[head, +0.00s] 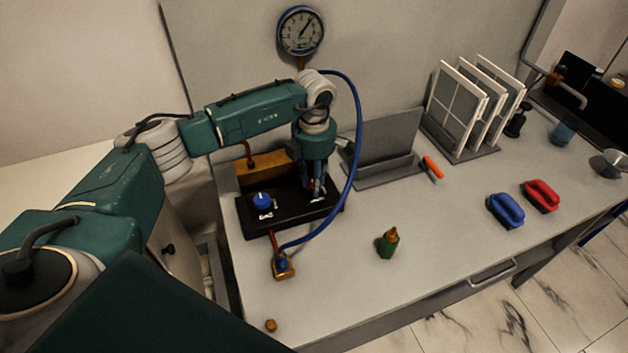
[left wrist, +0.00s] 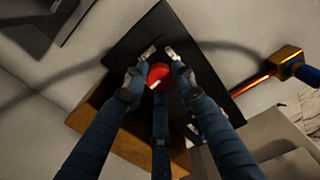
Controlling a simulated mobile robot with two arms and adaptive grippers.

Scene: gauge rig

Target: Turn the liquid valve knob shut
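The valve rig is a black base (head: 290,212) on the bench, with a blue knob (head: 262,200) on its left part. A red knob (left wrist: 158,75) shows in the left wrist view; my gripper hides it in the head view. My left gripper (head: 318,190) points down over the right part of the base. In the left wrist view its fingers (left wrist: 158,72) stand around the red knob, one on each side and a third below. I cannot tell whether they press on it. My right gripper is not in view. No readable label shows which knob is for liquid.
A blue hose (head: 356,130) arches beside my left gripper to a brass fitting (head: 283,266). A round gauge (head: 301,31) is on the wall. A grey stand (head: 385,150), a green bottle (head: 388,243) and blue (head: 505,210) and red (head: 541,196) handled blocks stand rightward. The front bench is mostly clear.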

